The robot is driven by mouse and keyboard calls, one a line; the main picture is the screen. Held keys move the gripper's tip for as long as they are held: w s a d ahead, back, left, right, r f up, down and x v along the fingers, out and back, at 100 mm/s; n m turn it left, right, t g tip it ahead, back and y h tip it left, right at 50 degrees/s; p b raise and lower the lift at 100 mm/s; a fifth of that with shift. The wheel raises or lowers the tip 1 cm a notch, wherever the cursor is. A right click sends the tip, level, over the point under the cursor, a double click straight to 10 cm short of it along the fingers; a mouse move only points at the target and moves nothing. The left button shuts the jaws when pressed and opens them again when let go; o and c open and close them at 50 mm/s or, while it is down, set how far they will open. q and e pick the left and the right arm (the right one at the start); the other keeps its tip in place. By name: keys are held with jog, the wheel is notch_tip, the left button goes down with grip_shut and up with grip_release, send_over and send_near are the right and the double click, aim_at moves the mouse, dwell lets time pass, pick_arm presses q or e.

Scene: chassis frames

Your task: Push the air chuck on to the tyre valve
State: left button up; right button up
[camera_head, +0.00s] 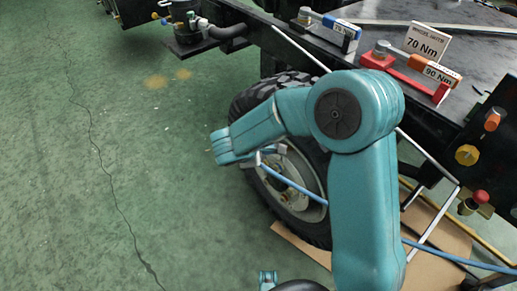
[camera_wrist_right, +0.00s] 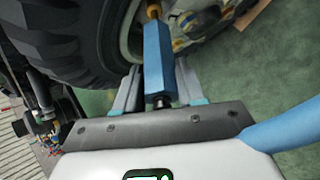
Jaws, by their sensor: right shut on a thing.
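My right gripper (camera_wrist_right: 158,72) is shut on the air chuck (camera_wrist_right: 158,50), a blue block-shaped body between the two grey fingers. A brass-coloured end (camera_wrist_right: 153,10) shows beyond the chuck, close to the wheel rim; I cannot tell whether it is touching the valve. The tyre valve is not clearly visible. In the head view the right gripper (camera_head: 257,157) is in front of the wheel (camera_head: 297,197), near the left side of its hub. The tyre (camera_head: 248,102) is black with chunky tread, partly hidden by my arm. My left gripper is not identifiable.
A blue hose (camera_head: 300,188) runs right from the gripper, passing behind my arm. The dark bench (camera_head: 470,50) holds a red-and-orange tool (camera_head: 400,72), a blue tool (camera_head: 330,25) and a 70 Nm card (camera_head: 428,42). Cardboard (camera_head: 437,268) lies on the floor. Green floor (camera_head: 100,170) is clear at left.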

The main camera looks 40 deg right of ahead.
jog(key=shift+b, duration=0.5)
dwell(0.8)
jog(key=shift+w+d+f+b, duration=0.1)
jog(key=shift+d+f+b, duration=0.45)
jog(key=shift+d+b, duration=0.2)
jog(key=shift+d+f+b, duration=0.55)
jog(key=shift+d+b, duration=0.05)
jog(key=shift+d, duration=0.2)
jog(key=o, duration=1.2)
jog(key=p+v, duration=0.5)
jog(key=v, duration=1.1)
jog(key=shift+a+r, duration=0.15)
jog(key=shift+r, duration=0.05)
